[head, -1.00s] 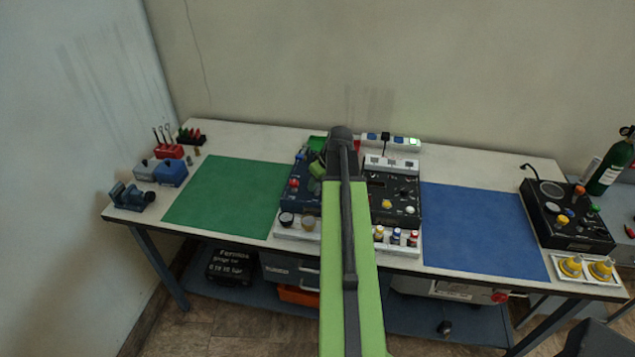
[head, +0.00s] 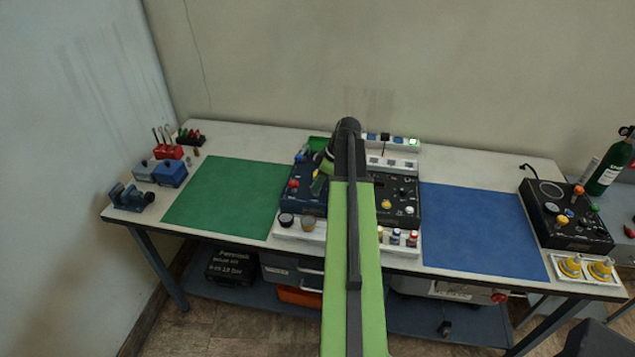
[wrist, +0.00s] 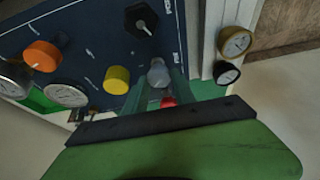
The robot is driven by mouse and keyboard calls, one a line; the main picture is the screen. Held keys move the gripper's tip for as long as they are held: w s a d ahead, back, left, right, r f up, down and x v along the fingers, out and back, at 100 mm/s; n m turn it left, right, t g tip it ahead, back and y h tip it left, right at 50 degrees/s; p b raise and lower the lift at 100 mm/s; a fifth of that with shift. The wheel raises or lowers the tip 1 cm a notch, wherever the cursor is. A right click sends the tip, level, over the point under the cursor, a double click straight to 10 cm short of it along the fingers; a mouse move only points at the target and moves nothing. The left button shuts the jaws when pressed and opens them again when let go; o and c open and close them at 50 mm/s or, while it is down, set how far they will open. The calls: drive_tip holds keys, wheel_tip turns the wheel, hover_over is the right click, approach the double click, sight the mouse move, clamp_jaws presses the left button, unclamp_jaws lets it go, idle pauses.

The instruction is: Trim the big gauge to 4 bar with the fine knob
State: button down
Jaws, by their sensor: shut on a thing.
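The dark blue trainer panel (wrist: 85,45) fills the upper left of the wrist view and shows partly behind my arm in the head view (head: 308,203). My gripper (wrist: 157,88) is at the panel, its fingers on either side of a grey knob (wrist: 158,72), and is shut on it. Lettering beside this knob seems to read FINE. Two round gauges, a left one (wrist: 14,80) and a right one (wrist: 66,95), show at a steep slant at the left edge. I cannot read their needles or tell which is the big one.
An orange knob (wrist: 42,56), a yellow knob (wrist: 117,80) and a black knob (wrist: 141,18) stand close by on the panel. Two small dials (wrist: 234,42) sit on a pale strip beside it. The green mat (head: 225,195) and blue mat (head: 480,230) are clear.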

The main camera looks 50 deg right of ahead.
drive_tip(key=shift+d, duration=0.1)
idle(0.3)
drive_tip(key=c, duration=1)
unclamp_jaws()
drive_tip(key=shift+c, duration=0.2)
drive_tip(key=p+v, duration=1.6)
drive_tip(key=v, duration=0.1)
drive_tip(key=shift+r, duration=0.25)
